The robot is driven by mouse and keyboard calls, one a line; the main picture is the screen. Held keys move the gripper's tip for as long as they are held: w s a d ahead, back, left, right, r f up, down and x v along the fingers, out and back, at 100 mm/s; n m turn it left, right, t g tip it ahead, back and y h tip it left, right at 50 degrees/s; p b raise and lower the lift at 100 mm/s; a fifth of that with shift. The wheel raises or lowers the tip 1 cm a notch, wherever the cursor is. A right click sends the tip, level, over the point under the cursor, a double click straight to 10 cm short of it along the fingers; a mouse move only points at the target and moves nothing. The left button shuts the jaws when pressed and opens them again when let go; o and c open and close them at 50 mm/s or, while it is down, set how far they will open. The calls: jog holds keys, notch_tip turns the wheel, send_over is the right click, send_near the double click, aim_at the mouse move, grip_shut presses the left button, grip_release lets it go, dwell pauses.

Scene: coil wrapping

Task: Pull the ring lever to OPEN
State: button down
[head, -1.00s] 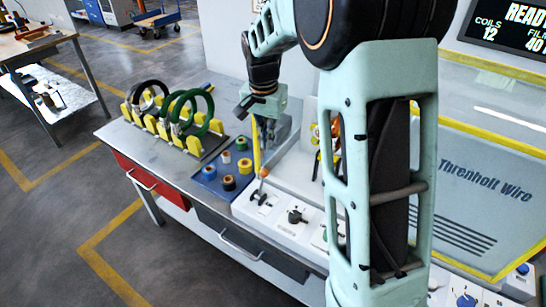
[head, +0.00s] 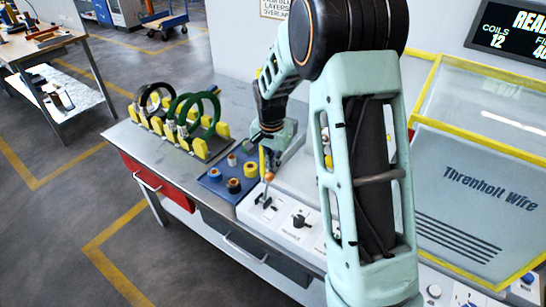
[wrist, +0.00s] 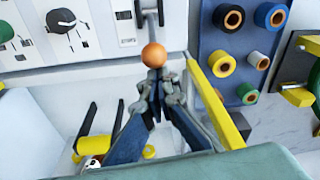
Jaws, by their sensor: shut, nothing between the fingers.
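The lever has an orange ball knob (head: 269,177) and stands on the white control panel (head: 285,222). In the wrist view the knob (wrist: 154,54) is just beyond my fingertips, with its metal stem running up to a slotted plate (wrist: 148,20). My gripper (wrist: 156,88) is shut and empty, its tips close to the knob; whether they touch it I cannot tell. In the head view my gripper (head: 270,158) is just above the knob and partly hidden by my wrist. The panel lettering is too small to read.
A black rotary knob (head: 300,220) sits right of the lever. A blue tray (head: 212,180) with several coloured tape rolls lies to the left. A yellow bar (wrist: 215,100) runs close beside my gripper. A rack of coils (head: 180,135) stands at the bench's back left.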

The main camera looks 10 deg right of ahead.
jog(key=shift+f, duration=0.3)
jog(key=shift+a+b, duration=0.15)
jog(key=shift+b, duration=0.35)
